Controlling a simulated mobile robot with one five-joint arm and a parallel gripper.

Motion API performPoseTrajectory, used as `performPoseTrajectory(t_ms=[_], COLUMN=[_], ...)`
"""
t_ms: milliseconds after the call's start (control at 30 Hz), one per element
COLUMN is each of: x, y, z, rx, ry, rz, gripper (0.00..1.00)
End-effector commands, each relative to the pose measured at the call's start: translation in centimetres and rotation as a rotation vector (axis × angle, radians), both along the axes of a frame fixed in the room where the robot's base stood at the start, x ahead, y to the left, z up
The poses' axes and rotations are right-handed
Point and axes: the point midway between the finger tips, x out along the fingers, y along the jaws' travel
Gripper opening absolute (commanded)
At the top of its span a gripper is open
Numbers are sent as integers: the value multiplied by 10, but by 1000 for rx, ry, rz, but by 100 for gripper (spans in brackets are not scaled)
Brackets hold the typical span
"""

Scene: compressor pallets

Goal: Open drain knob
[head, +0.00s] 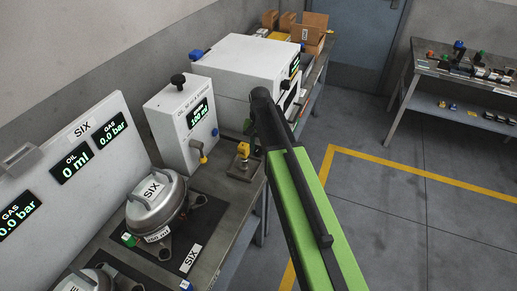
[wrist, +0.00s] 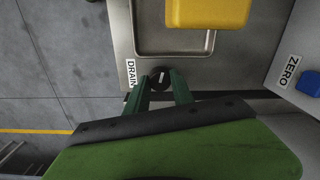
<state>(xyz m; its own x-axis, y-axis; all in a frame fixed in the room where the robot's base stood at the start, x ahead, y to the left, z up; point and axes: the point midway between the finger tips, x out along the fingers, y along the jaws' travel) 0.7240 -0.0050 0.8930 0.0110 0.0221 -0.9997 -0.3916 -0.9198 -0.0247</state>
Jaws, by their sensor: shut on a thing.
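The drain knob (wrist: 160,79) is small, round and dark with a light mark, set on the grey metal surface beside the white DRAIN label (wrist: 131,74). In the wrist view my gripper (wrist: 162,75) has its two green fingers on either side of the knob, closed on it. In the head view my black and green arm reaches over the bench, and the knob and fingertips cannot be made out clearly there.
A shallow metal tray (wrist: 142,45) with a yellow block (wrist: 208,12) above it lies beside the knob. A white housing with a ZERO label (wrist: 289,70) and blue button (wrist: 309,83) stands to the right. A SIX compressor (head: 155,205) sits on the bench; floor to the right is open.

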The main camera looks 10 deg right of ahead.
Motion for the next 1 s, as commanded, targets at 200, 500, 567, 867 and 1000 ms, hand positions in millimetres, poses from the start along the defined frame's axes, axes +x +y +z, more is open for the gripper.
performPoseTrajectory(t_ms=[200, 500, 567, 867, 1000], x=[0, 0, 0, 0, 0], y=[0, 0, 0, 0, 0], z=[0, 0, -1, -1, -1], rx=[-1, 0, -1, -1, 0], ry=[0, 2, 3, 3, 3], rz=[3, 241, 260, 263, 262], gripper=[0, 0, 0, 35, 50])
